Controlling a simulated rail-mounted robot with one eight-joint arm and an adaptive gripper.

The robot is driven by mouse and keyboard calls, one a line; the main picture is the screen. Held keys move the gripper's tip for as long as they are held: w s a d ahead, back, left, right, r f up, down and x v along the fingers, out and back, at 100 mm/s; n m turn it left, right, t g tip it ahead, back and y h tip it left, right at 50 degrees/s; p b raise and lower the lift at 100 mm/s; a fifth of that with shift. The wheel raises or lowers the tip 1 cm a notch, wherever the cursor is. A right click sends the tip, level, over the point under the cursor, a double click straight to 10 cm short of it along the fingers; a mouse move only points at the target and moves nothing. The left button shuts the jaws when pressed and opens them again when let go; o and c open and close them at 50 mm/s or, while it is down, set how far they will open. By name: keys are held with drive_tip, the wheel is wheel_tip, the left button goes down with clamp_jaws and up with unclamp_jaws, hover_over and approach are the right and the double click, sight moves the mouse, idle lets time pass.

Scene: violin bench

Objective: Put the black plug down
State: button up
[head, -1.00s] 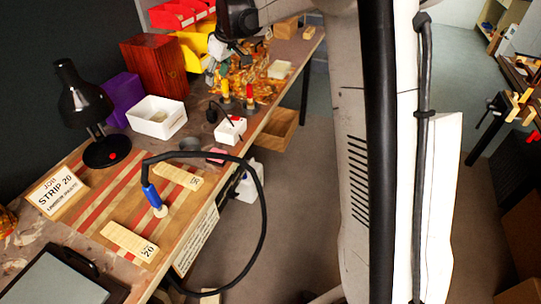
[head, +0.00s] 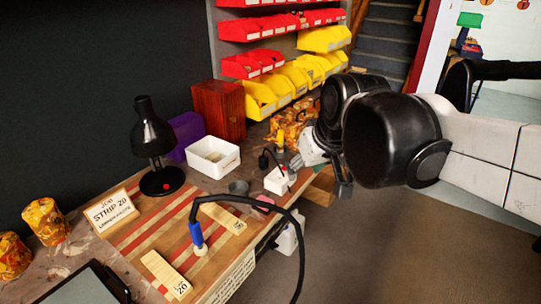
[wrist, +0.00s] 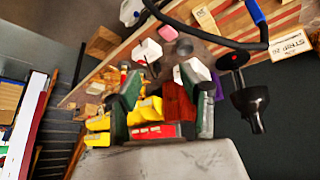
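The black plug (head: 264,160) stands at the left end of a small white box (head: 277,181) on the bench, with a thin dark cord beside it. I cannot tell whether it sits in the box or leans on it. In the wrist view the white box (wrist: 147,49) shows beyond my fingers, with a small dark shape by it. My gripper (head: 320,168) is to the right of the box in the head view, near the bench edge. In the wrist view my gripper (wrist: 162,82) has its two green-black fingers wide apart, with nothing held between them.
A blue-handled tool (head: 196,236) with a looping black cable stands on the striped board (head: 145,235). A black lamp (head: 152,140), white tray (head: 213,157), wooden box (head: 219,110) and yellow bins (head: 285,85) line the back. Wood shavings (head: 290,122) lie behind my gripper.

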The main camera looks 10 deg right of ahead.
drive_tip(key=s+f+m+t, duration=0.1)
drive_tip(key=s+f, duration=0.4)
drive_tip(key=s, duration=0.5)
drive_tip(key=shift+s+f+m+h, duration=0.2)
drive_tip(key=shift+s+m+h, duration=0.1)
drive_tip(key=shift+m, duration=0.1)
